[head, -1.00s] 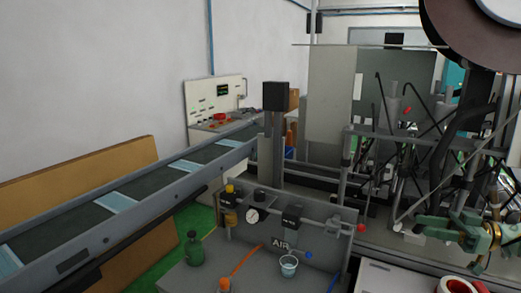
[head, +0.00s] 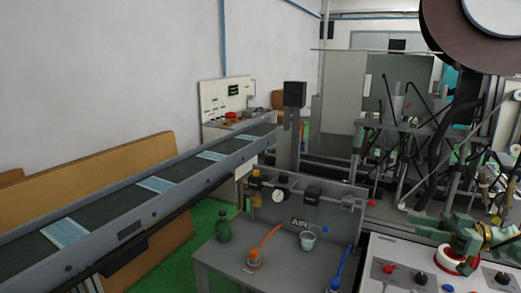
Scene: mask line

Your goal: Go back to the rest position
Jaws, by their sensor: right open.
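My right gripper (head: 466,238), green with brass-coloured parts, is at the right edge of the head view. It is open, and I see nothing held in it. My left gripper is out of view.
A conveyor (head: 105,222) with several pale blue masks runs along the left. Machine frames fill the right. Green floor shows between conveyor and bench.

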